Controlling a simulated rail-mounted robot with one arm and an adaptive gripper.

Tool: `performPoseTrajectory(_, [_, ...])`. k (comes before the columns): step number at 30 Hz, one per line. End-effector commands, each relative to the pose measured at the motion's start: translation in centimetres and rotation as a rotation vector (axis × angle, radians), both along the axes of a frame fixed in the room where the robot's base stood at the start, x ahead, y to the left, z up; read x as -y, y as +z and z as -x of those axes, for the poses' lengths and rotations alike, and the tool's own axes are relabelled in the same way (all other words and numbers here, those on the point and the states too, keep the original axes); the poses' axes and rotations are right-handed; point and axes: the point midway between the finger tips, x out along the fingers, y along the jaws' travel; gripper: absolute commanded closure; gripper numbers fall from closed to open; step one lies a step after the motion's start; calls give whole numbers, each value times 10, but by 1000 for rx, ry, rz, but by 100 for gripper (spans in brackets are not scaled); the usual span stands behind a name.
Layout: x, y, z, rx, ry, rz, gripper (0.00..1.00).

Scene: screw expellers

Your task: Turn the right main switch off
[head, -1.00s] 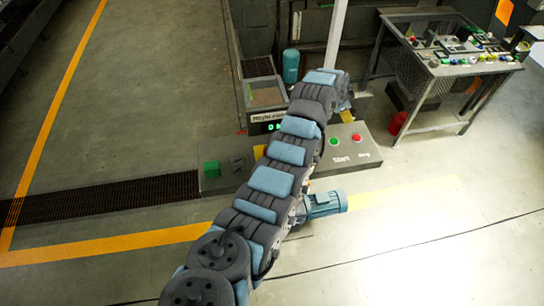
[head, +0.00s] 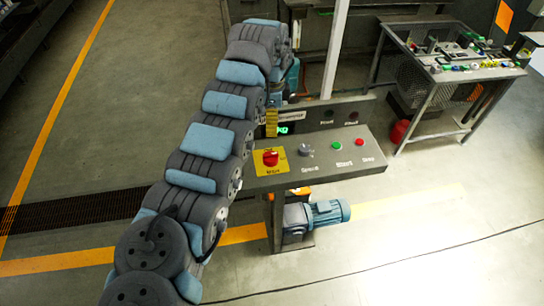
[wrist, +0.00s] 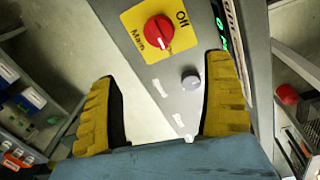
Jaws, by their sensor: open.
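The red main switch (head: 270,158) sits on a yellow plate on the grey control panel (head: 235,185), just right of my arm in the head view. In the wrist view the red switch (wrist: 157,33) is at the top, its yellow plate marked "Main" and "Off". A white mark shows on the knob's lower edge; I cannot tell for certain which setting it is at. My gripper (wrist: 161,70) has two yellow fingers spread wide and empty, with the switch beyond the tips. In the head view, one yellow finger shows above the panel; the rest of the gripper is hidden by my arm.
A grey speed knob (head: 306,150), a green start button (head: 337,146) and a red stop button (head: 360,142) are right of the switch. A green-lit display (head: 287,129) is behind it. A blue motor (head: 327,213) is below the panel. A pole (head: 335,55) stands behind.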

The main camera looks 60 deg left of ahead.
Motion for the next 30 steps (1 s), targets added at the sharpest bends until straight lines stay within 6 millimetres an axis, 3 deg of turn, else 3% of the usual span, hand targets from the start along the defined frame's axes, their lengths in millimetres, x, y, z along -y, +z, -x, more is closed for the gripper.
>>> performPoseTrajectory(21, [11, -125, 5, -2, 0, 4, 17])
performPoseTrajectory(30, [11, -147, 5, 1, 1, 0, 17])
